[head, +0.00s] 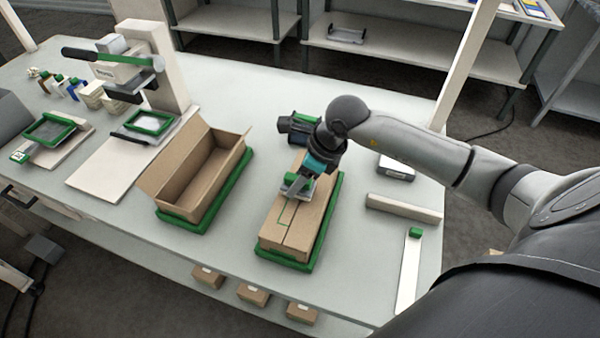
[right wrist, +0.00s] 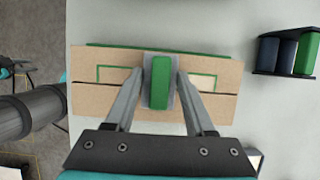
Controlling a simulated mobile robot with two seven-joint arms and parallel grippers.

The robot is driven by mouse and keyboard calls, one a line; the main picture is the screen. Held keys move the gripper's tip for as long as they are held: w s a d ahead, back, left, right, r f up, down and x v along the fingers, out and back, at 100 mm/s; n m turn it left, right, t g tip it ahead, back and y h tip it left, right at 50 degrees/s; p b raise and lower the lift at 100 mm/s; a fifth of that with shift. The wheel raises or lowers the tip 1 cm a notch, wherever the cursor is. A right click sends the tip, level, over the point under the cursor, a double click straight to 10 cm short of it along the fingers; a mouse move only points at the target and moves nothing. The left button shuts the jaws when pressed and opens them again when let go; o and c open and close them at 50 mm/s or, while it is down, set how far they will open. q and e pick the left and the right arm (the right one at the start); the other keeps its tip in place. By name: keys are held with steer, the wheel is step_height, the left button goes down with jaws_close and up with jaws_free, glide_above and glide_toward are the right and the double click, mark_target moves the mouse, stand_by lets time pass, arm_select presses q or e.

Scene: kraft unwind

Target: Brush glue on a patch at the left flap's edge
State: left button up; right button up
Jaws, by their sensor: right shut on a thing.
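A closed cardboard box (head: 308,218) lies lengthwise in a green tray (head: 290,263). In the right wrist view its top (right wrist: 95,60) shows a dark lengthwise seam with green-outlined patches beside it on the left flap. The patch towards the far end (right wrist: 202,82) looks paler inside; the nearer patch (right wrist: 115,73) is cardboard-coloured. My right gripper (head: 300,184) is shut on a grey block with a green top (right wrist: 160,82), likely the glue brush, over the middle of the box. Whether it touches the flap I cannot tell. My left gripper is out of view.
An open empty box (head: 172,190) stands in another green tray (head: 190,217) to the left. A rack of dark and green cylinders (right wrist: 285,52) stands beyond the far end. A beige bar (head: 404,208) and a white strip (head: 408,275) lie to the right.

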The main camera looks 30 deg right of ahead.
steer(key=shift+s+a+p, duration=0.3)
steer(key=shift+s+a, duration=0.4)
steer(key=shift+a, duration=0.2)
steer(key=shift+s+a, duration=0.75)
steer(key=shift+a, duration=0.1)
steer(key=shift+s+a+p, duration=0.65)
steer(key=shift+s+a, duration=0.35)
steer(key=shift+a, duration=0.15)
steer(key=shift+w+d+b, duration=0.7)
steer(key=shift+w+d, duration=0.2)
steer(key=shift+d, duration=0.15)
steer(key=shift+w+d+b, duration=0.5)
steer(key=shift+w+d, duration=0.35)
steer(key=shift+d, duration=0.2)
steer(key=shift+w+d+b, duration=1.35)
steer(key=shift+w+d, duration=0.2)
steer(key=shift+d, duration=0.25)
steer(key=shift+w+d+b, duration=1.35)
steer(key=shift+w+d, duration=0.15)
steer(key=shift+d, duration=0.25)
